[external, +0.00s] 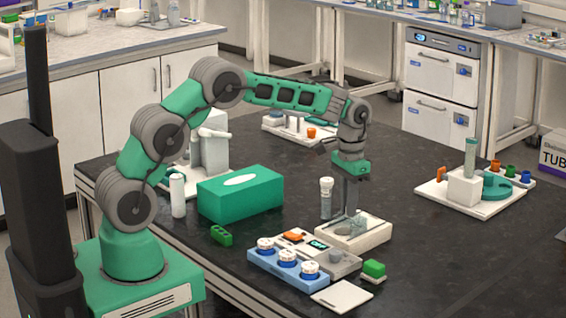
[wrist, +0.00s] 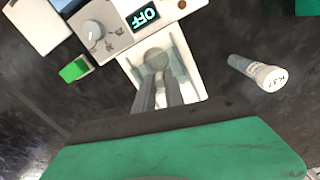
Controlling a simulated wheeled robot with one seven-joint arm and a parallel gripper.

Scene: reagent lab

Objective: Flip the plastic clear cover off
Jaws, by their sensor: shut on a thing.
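The clear plastic cover (external: 371,223) is a see-through piece on a small white base (external: 352,241) at the front middle of the dark table. In the wrist view the cover (wrist: 178,48) shows as a pale, glassy shape just beyond my fingertips. My gripper (external: 351,212) points straight down at it from above. In the wrist view my gripper (wrist: 157,80) has its two fingers close together over the base, shut on the cover. The exact contact is hard to make out because the cover is so transparent.
A device with a knob and an "OFF" display (wrist: 145,16) adjoins the base. A capped vial (external: 326,199) stands close by. A green block (external: 373,269), blue rack (external: 287,268) and green tissue box (external: 240,193) lie around. The table right of the base is clear.

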